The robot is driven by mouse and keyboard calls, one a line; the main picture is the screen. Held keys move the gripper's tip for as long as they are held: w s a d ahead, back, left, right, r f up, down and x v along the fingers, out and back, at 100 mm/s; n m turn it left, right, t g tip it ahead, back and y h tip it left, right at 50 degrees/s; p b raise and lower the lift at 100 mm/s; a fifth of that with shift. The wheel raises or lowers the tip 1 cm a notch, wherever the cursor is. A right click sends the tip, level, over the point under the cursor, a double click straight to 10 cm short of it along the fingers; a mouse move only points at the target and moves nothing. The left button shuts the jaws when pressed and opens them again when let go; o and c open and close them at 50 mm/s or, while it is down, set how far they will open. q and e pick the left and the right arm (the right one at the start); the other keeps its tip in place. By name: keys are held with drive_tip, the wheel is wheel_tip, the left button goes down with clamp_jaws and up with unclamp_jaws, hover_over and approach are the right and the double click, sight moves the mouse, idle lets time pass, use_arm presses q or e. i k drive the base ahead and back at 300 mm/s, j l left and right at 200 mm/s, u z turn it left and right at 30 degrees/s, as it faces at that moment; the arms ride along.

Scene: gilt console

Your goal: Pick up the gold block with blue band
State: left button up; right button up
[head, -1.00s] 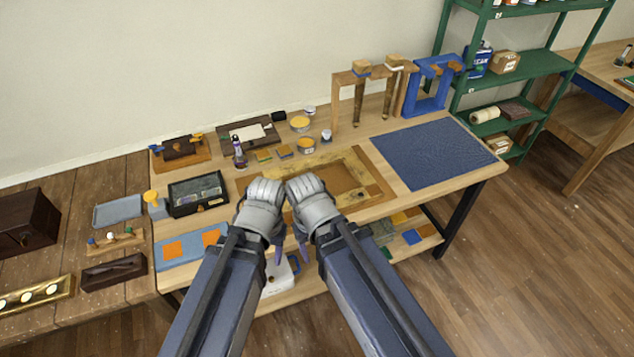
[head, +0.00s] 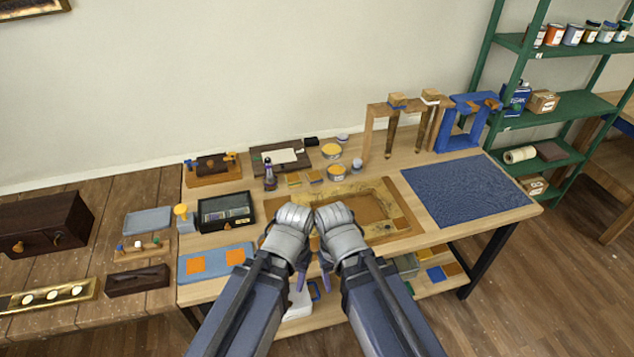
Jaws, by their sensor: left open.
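The gold block with blue band (head: 397,99) sits on top of the wooden stand (head: 370,133) at the back of the workbench, in the head view. A similar block with a pale band (head: 430,95) sits to its right on the wooden frame. My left gripper (head: 299,281) hangs low at the front of the bench, well apart from the blocks. It is open, with its fingers partly hidden behind the wrist. My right gripper (head: 327,284) is close beside it, mostly hidden by its own wrist; its jaws are unclear.
A blue stand (head: 440,140) stands right of the wooden one. A blue mat (head: 465,190) covers the bench's right side. A wooden tray (head: 405,234), tins (head: 332,151) and a dark bottle (head: 269,178) occupy the middle. A green shelf (head: 560,52) stands at the right.

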sight(314, 177)
drive_tip(key=i+l, duration=0.2)
drive_tip(key=l, duration=0.15)
drive_tip(key=i+l, duration=0.45)
drive_tip(key=l, duration=0.25)
drive_tip(key=u, duration=1.55)
